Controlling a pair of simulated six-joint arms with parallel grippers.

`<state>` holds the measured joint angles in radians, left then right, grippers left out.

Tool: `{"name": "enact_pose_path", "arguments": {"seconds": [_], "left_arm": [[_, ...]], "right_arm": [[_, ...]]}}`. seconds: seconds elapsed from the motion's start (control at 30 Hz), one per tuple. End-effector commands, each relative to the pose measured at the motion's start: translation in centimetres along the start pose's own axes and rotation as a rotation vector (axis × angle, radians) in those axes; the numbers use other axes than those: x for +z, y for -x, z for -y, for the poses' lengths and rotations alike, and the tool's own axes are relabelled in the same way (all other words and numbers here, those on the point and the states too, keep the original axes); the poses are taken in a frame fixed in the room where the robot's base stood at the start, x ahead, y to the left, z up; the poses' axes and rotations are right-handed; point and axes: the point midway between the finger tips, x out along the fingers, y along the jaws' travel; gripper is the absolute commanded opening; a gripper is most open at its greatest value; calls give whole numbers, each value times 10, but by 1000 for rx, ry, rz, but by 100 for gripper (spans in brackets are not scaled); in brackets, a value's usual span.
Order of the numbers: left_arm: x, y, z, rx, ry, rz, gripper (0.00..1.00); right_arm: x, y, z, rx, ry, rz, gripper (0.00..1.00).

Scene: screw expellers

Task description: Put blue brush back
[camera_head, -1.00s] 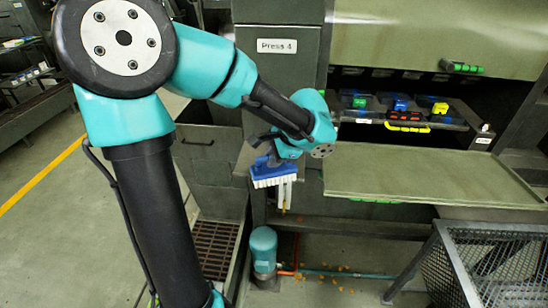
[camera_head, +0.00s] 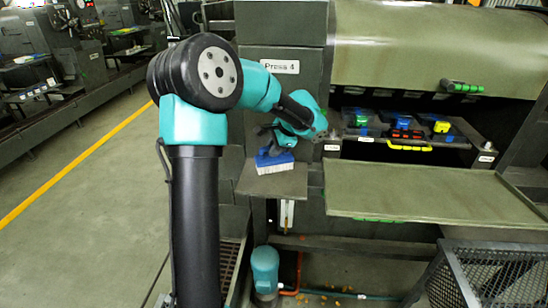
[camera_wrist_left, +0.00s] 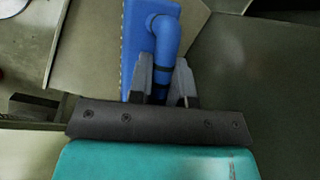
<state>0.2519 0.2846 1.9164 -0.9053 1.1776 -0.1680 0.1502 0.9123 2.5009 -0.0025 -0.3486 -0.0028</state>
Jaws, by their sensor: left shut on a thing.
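The blue brush (camera_head: 274,163) has a blue block and white bristles that face down. It is at a small grey shelf (camera_head: 272,183) on the front of the machine labelled Press 4; the bristles appear at or just above the shelf surface. My left gripper (camera_head: 266,136) is shut on the brush from above. In the left wrist view the gripper (camera_wrist_left: 162,88) closes around the brush's blue curved handle (camera_wrist_left: 165,38). My right gripper is not in view.
A wide olive tray (camera_head: 430,195) juts out to the right of the shelf. A mesh cage (camera_head: 495,270) stands at lower right. A teal motor (camera_head: 264,268) sits on the floor below.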

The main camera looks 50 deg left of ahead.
Motion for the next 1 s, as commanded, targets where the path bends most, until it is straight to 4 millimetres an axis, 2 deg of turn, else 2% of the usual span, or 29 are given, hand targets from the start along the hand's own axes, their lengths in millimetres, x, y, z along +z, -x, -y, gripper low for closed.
{"name": "enact_pose_path", "arguments": {"seconds": [0.33,0.63,1.0], "left_arm": [[-1,-2,0,0,0,1,0],[-12,-30,-9,0,0,1,0],[-14,-33,-10,0,0,0,0]], "right_arm": [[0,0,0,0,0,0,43],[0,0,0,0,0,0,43],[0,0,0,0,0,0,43]]}}
